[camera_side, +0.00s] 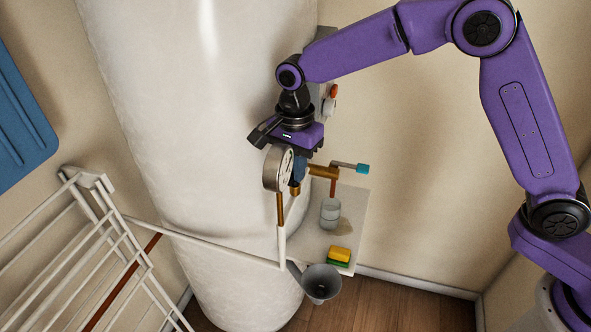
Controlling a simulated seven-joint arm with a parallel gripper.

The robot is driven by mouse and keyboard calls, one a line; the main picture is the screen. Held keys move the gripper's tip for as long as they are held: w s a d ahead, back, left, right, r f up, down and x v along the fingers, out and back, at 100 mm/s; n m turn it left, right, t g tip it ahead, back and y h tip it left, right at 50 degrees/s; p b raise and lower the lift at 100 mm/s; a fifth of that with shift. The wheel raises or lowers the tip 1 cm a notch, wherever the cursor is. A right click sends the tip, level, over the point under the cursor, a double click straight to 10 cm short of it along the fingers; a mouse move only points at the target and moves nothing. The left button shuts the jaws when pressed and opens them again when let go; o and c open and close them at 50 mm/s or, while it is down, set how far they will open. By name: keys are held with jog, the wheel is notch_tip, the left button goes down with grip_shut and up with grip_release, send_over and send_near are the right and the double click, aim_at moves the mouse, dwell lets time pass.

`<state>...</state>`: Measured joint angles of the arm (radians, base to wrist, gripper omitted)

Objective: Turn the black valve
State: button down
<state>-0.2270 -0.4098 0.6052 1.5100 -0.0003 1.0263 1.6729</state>
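My gripper (292,140) is at the pipework on the front of the white tank, just above the round gauge (278,168). Its purple body hides part of the fittings. A dark block sticks out at its left side, and I cannot tell whether this is a finger or part of the black valve. I cannot make out the black valve for certain. The fingertips are not clear, so I cannot see whether they touch or hold anything. A blue fitting (299,168) and brass pipe lie just below the gripper.
The white tank (190,110) fills the middle. A teal-handled lever (362,168) and a red-tipped part (333,91) are close right of my gripper. Below are a grey cup (330,212), a yellow-green sponge (340,256) and a grey funnel (321,284). A white drying rack (110,255) stands left.

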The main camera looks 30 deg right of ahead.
jog(key=shift+m, duration=1.5)
jog(key=c, duration=1.4)
grip_release()
jog(key=shift+o, duration=0.2)
jog(key=shift+r, duration=2.5)
